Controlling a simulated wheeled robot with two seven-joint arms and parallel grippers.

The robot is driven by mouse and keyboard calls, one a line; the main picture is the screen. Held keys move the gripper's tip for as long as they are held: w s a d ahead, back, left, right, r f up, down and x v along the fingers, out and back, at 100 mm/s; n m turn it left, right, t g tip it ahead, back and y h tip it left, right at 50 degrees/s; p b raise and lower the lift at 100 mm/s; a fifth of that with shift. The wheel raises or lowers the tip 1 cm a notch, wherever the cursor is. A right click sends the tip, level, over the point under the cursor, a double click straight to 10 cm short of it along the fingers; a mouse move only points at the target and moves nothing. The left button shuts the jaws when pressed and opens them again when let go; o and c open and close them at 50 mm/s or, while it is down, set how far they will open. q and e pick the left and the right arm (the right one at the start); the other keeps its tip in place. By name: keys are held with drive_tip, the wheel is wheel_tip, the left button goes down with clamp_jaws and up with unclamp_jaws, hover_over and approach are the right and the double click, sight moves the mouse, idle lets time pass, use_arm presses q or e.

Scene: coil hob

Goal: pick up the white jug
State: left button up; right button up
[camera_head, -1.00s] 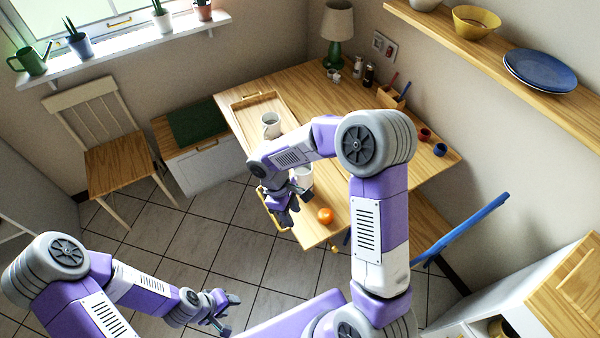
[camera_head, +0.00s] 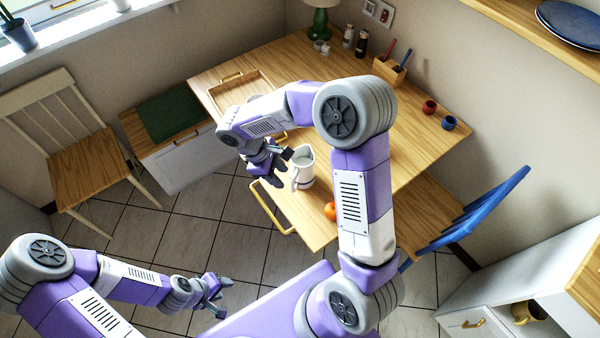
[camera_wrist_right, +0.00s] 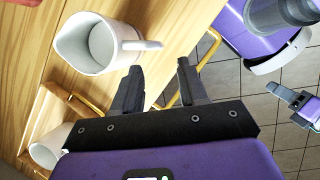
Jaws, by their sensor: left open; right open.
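The white jug (camera_head: 304,170) stands upright near the front of the wooden table, its handle towards the left. In the right wrist view the jug (camera_wrist_right: 88,46) is seen from above, empty, with its handle pointing towards the space ahead of the fingers. My right gripper (camera_head: 276,165) is open, just left of the jug; its open fingers (camera_wrist_right: 160,80) also show in the wrist view, with nothing between them and apart from the handle. My left gripper (camera_head: 218,292) is open and empty, low over the floor, away from the table.
A wooden tray (camera_head: 232,88) lies behind the jug; a second white vessel (camera_wrist_right: 50,148) stands on it, mostly hidden by my arm in the head view. An orange (camera_head: 330,210) sits by the jug. A blue chair (camera_head: 470,215) stands right.

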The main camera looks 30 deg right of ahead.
sight(300, 173)
drive_tip(key=b+x, duration=0.2)
drive_tip(key=x, duration=0.5)
drive_tip(key=shift+f, duration=0.25)
drive_tip(key=shift+r, duration=0.1)
clamp_jaws()
idle(1.0)
